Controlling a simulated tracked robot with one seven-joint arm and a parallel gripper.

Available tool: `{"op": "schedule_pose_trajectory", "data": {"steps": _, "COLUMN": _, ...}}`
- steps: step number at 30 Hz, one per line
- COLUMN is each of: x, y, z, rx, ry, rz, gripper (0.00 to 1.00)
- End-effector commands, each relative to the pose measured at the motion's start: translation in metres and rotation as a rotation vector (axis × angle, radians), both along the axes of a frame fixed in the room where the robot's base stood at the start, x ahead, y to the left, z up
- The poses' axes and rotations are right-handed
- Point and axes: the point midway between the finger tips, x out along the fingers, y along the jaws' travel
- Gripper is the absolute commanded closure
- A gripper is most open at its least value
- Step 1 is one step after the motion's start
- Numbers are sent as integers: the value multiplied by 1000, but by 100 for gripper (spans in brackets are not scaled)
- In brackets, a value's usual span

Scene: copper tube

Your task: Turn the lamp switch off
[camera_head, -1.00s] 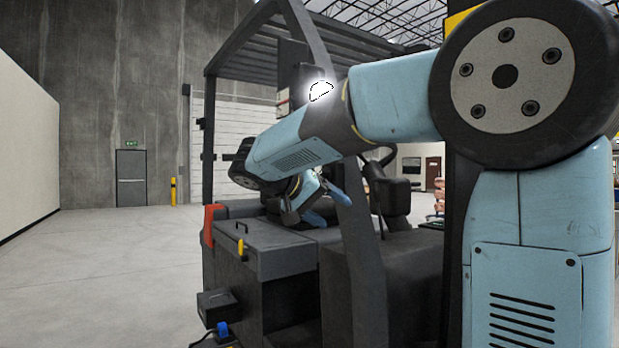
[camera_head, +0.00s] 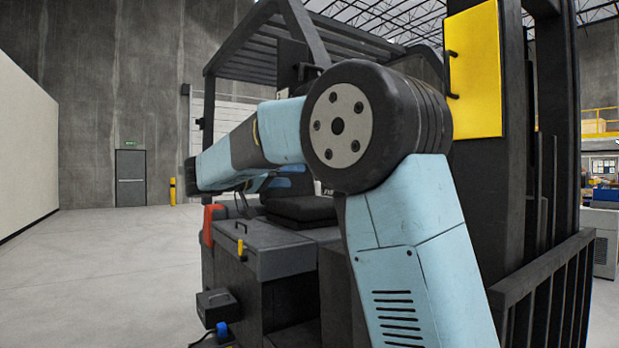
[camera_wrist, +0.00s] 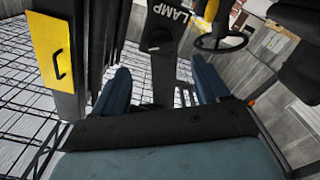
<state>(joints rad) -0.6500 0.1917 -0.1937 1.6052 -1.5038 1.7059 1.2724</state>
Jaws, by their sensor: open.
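A dark post with a white LAMP label (camera_wrist: 167,28) stands ahead of my gripper in the wrist view. A small dark part with a pale spot sits below the lettering; I cannot make out the switch lever or its position. My gripper (camera_wrist: 160,66) is open, with its two blue fingers apart on either side of the post's lower part and nothing held between them. I cannot tell whether they touch it. In the head view my arm hides the gripper and the labelled post. No lamp glow shows there now; my arm covers that spot.
The forklift's overhead guard (camera_head: 335,38) and seat (camera_head: 300,207) stand close around my arm. A yellow panel (camera_head: 474,72) is at the right on the mast; it also shows in the wrist view (camera_wrist: 50,52). A steering wheel (camera_wrist: 221,42) lies right of the post. Floor at left is clear.

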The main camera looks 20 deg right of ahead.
Motion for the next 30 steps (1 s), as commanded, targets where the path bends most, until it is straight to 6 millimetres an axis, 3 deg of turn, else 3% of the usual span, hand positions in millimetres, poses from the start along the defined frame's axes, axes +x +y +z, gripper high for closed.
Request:
{"op": "schedule_pose_trajectory", "data": {"steps": 6, "x": 12, "y": -37, "z": 0, "rx": 1, "ry": 1, "rz": -2, "gripper": 26}}
{"op": "schedule_pose_trajectory", "data": {"steps": 13, "x": 21, "y": -66, "z": 0, "rx": 1, "ry": 1, "rz": -1, "gripper": 26}}
{"op": "schedule_pose_trajectory", "data": {"steps": 27, "x": 25, "y": -77, "z": 0, "rx": 1, "ry": 1, "rz": 2, "gripper": 26}}
{"op": "schedule_pose_trajectory", "data": {"steps": 30, "x": 25, "y": -77, "z": 0, "rx": 1, "ry": 1, "rz": 2, "gripper": 33}}
